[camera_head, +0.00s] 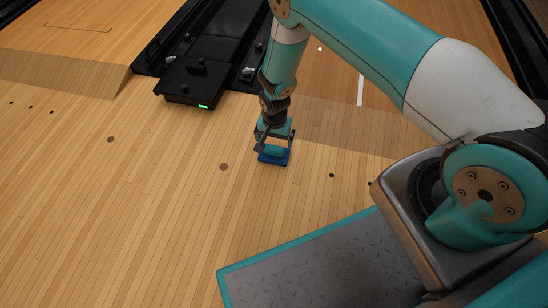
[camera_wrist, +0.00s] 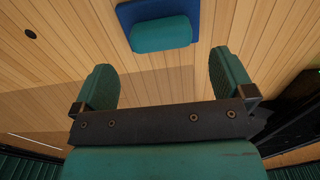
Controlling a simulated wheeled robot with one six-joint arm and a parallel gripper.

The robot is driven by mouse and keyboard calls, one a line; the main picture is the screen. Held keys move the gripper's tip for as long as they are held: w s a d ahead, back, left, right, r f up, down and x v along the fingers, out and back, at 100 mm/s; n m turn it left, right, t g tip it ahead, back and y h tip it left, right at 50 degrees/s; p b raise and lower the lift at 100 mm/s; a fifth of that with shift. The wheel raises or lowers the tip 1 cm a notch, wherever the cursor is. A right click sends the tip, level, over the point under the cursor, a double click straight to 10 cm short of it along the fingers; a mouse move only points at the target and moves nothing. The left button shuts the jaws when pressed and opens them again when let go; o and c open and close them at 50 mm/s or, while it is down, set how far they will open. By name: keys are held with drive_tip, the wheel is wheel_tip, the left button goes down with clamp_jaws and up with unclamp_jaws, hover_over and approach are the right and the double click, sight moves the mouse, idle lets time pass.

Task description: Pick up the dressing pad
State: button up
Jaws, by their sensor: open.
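The dressing pad is a flat dark blue slab with a rounded teal block on top. It lies on the wooden floor, and in the head view the dressing pad (camera_head: 275,160) is just under my gripper, partly hidden by it. In the wrist view the teal block of the dressing pad (camera_wrist: 161,34) is at the top centre, beyond the fingertips. My gripper (camera_head: 273,143) points down at it. In the wrist view my gripper (camera_wrist: 164,75) is open, its two teal fingers wide apart with bare floor between them. The block lies within the width of the gap.
A low black machine (camera_head: 190,83) with a green light stands at the back left, at the end of a black lane channel (camera_head: 218,40). Small dark dots mark the floor. The floor left of and in front of the pad is clear.

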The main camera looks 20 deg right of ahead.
sight(274, 147)
drive_tip(key=shift+f+b, duration=2.4)
drive_tip(key=shift+f, duration=0.8)
drive_tip(key=shift+r, duration=0.1)
drive_tip(key=c, duration=0.9)
